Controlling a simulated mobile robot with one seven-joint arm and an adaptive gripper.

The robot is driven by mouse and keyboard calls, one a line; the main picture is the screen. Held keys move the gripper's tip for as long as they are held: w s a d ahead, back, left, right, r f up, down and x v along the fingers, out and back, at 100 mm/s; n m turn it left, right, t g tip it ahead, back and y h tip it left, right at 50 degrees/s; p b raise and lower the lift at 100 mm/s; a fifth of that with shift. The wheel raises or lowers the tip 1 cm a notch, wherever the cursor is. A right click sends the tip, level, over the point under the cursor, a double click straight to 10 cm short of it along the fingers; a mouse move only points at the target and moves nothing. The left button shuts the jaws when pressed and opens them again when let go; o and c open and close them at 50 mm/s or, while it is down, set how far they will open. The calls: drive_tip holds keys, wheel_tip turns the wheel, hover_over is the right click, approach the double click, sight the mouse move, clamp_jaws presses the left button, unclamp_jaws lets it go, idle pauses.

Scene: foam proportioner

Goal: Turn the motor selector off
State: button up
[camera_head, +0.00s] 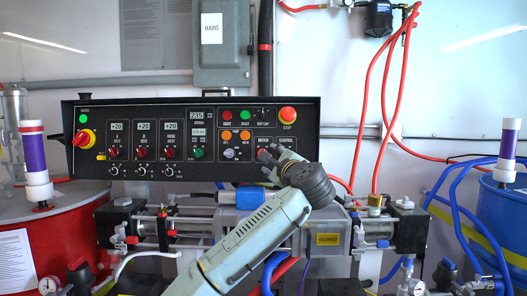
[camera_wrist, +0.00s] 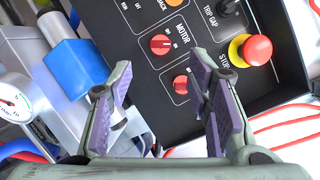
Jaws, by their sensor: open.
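The motor selector (camera_wrist: 161,44) is a red round knob with a pale pointer mark, under the label MOTOR on the black control panel (camera_wrist: 130,50). Small position labels beside it are too blurred to read surely. My gripper (camera_wrist: 163,76) is open and empty. Its purple-padded fingers stand in front of the panel, with the motor selector seen beyond the gap between them, apart from both. In the head view my gripper (camera_head: 268,158) covers the lower right of the panel and hides most of this knob.
A second red knob (camera_wrist: 181,85) lies beside the motor selector, close to the right finger. The red stop button (camera_wrist: 257,50) with a yellow collar is further right. A blue block (camera_wrist: 76,62) on the machine lies left of my fingers.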

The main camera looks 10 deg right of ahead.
drive_tip(key=w+p, duration=0.3)
drive_tip(key=w, duration=0.7)
drive_tip(key=shift+a, duration=0.2)
drive_tip(key=shift+c, duration=0.2)
clamp_jaws()
